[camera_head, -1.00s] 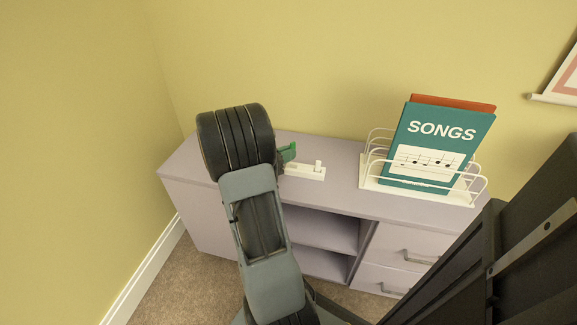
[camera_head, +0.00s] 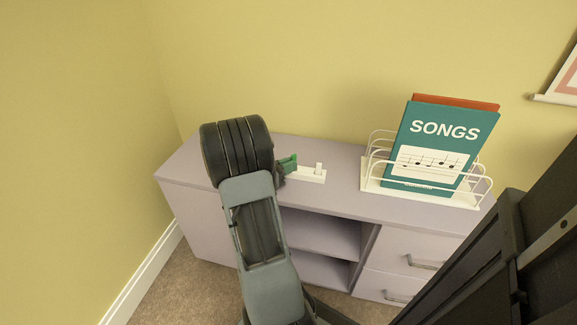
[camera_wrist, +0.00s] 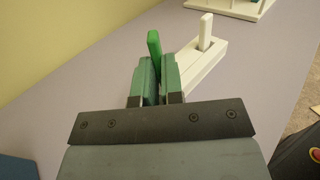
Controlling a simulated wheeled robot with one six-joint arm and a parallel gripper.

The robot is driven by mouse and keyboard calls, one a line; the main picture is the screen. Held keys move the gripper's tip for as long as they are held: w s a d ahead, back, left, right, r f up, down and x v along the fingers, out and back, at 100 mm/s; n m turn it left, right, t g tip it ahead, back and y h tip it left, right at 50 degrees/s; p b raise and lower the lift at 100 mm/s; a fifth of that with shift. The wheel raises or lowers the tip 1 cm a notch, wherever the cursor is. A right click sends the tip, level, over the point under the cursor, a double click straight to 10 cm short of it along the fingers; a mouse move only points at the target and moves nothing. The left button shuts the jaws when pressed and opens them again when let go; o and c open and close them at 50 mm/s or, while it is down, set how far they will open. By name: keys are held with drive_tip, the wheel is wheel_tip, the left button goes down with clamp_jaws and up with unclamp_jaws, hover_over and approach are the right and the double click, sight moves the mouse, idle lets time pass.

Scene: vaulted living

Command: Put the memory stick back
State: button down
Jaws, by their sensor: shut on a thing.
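My gripper (camera_wrist: 158,82) is shut on a bright green memory stick (camera_wrist: 153,43), which stands up between the two green fingers. In the head view the gripper (camera_head: 287,166) is just left of a white holder (camera_head: 312,176), partly hidden behind my wrist. In the wrist view the holder (camera_wrist: 192,66) is a long, low block just right of the fingers. A white upright piece (camera_wrist: 206,27) stands in its far part. I cannot tell whether the green stick's lower end touches the holder or the cabinet top, as the fingers hide it.
The holder stands on a lilac cabinet (camera_head: 343,160) with open shelves and drawers. A white wire rack (camera_head: 375,183) with a teal SONGS book (camera_head: 437,143) and a red one (camera_head: 455,101) stands to the right. Yellow walls close the back and left. The cabinet top between holder and rack is clear.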

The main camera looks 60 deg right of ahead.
drive_tip(key=shift+s+a+f, duration=0.1)
drive_tip(key=shift+f, duration=0.4)
drive_tip(key=c, duration=1.3)
unclamp_jaws()
drive_tip(key=shift+f, duration=0.15)
drive_tip(key=shift+o, duration=0.2)
drive_tip(key=shift+r, duration=0.2)
drive_tip(key=p+v, duration=0.1)
drive_tip(key=v, duration=0.2)
drive_tip(key=r+p+v, duration=0.1)
drive_tip(key=v, duration=0.3)
drive_tip(key=p+v, duration=0.1)
drive_tip(key=v, duration=0.2)
drive_tip(key=shift+w+a+r, duration=0.1)
drive_tip(key=shift+w+r, duration=0.1)
drive_tip(key=shift+w+a, duration=0.35)
drive_tip(key=shift+a, duration=0.3)
drive_tip(key=s+a+r+m+t+y, duration=0.1)
drive_tip(key=a+m+t+y, duration=0.4)
drive_tip(key=a, duration=0.9)
drive_tip(key=s+a+r+m+t+y, duration=0.2)
drive_tip(key=a+m+t+y, duration=0.4)
drive_tip(key=a+y, duration=0.5)
drive_tip(key=a+r+m, duration=0.1)
drive_tip(key=a, duration=0.2)
